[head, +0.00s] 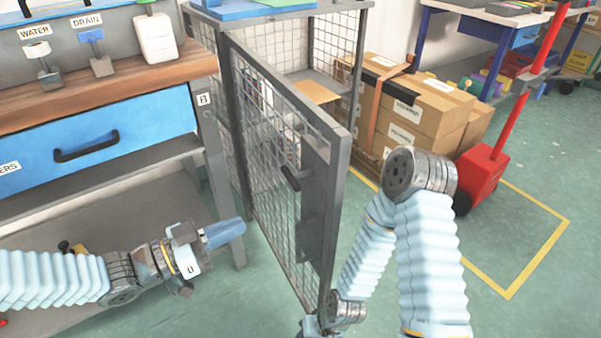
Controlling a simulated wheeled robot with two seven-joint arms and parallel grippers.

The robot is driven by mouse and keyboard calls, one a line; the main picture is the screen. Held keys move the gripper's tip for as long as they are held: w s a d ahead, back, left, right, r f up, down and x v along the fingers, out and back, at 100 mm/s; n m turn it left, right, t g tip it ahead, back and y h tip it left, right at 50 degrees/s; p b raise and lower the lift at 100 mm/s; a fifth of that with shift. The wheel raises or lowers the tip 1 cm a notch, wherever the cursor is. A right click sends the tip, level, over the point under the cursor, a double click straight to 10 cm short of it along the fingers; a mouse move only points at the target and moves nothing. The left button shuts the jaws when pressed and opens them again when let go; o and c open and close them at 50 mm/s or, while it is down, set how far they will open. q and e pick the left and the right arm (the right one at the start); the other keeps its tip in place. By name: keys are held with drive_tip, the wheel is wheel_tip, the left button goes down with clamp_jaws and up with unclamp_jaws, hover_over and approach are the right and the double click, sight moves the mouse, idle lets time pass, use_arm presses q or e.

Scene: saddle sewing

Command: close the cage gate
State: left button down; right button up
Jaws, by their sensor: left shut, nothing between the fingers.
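The cage gate (270,90) is a grey metal frame with wire mesh. It stands open, swung out from the cage (335,38) toward me, and its free edge is the nearest part. A dark handle (291,178) and a grey latch plate (314,205) sit near that edge, on the face turned left. My left gripper (232,233) is shut and empty, low on the left of the gate, pointing at its mesh. A small gap seems to lie between them. My right arm bends down on the right side of the gate; its gripper is out of view past the bottom edge.
A workbench (140,68) with a blue drawer (95,140) stands left, close to the gate. Cardboard boxes (415,112) are stacked right of the cage. A red wheeled stand (481,175) stands farther right. Green floor (480,240) is open at the right.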

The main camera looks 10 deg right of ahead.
use_arm(q)
wheel_tip(320, 180, up, 3)
drive_tip(key=s+m+g, duration=0.1)
drive_tip(key=m, duration=0.1)
drive_tip(key=b, duration=0.2)
approach(316, 196)
drive_tip(key=shift+g+h, duration=0.3)
drive_tip(key=x, duration=0.6)
drive_tip(key=shift+w+d+f, duration=0.15)
drive_tip(key=shift+w+d, duration=0.15)
drive_tip(key=shift+d, duration=0.05)
use_arm(e)
drive_tip(key=shift+w+d+f, duration=0.1)
drive_tip(key=shift+d+f, duration=0.1)
drive_tip(key=shift+f, duration=0.05)
